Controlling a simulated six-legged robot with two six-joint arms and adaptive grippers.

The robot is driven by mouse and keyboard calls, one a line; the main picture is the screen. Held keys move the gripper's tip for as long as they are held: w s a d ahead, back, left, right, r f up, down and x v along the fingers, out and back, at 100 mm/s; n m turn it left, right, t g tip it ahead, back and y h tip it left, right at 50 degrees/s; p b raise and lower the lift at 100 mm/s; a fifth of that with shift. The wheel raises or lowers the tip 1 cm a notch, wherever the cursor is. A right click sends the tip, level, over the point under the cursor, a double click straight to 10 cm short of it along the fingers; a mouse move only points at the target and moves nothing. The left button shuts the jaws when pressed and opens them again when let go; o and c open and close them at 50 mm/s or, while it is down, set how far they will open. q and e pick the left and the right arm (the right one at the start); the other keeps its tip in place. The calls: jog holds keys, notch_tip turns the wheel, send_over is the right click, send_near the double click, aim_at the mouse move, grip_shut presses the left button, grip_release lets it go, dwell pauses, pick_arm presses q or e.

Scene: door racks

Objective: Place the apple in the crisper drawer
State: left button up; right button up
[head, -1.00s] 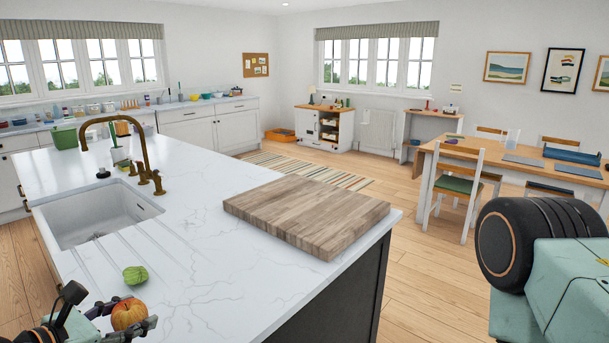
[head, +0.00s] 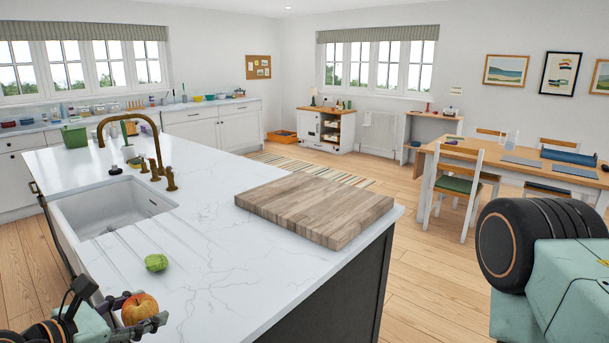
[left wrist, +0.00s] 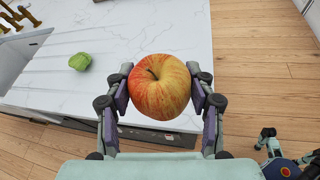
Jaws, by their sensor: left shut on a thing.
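A red and yellow apple (head: 140,309) is held in my left gripper (head: 139,316) at the lower left of the head view, by the front edge of the white island worktop. In the left wrist view the apple (left wrist: 160,87) sits between the two fingers of my left gripper (left wrist: 160,92), with a pad touching each side. The gripper is shut on it. No crisper drawer shows in either view. My right gripper is not in view; only a part of my arm shows at the right of the head view.
A green sprout-like vegetable (head: 157,262) lies on the worktop (head: 215,265) near the sink (head: 115,209). A thick wooden board (head: 315,208) lies at the worktop's right end. A brass tap (head: 150,150) stands behind the sink. Wooden floor (head: 420,285) is clear right of the island.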

pick_arm(q)
jog(key=s+d+f+m+g+h+b, duration=0.2)
jog(key=s+d+f+b, duration=0.2)
jog(key=d+f+b, duration=0.1)
jog(key=s+d+f+m+g+h+b, duration=0.2)
jog(key=d+f+b, duration=0.4)
jog(key=f, duration=0.3)
jog(key=shift+s+f+m+h+b, duration=0.2)
jog(key=shift+s+m+h+b, duration=0.3)
jog(key=shift+s+m, duration=0.35)
jog(key=shift+d, duration=0.1)
jog(key=shift+w, duration=0.1)
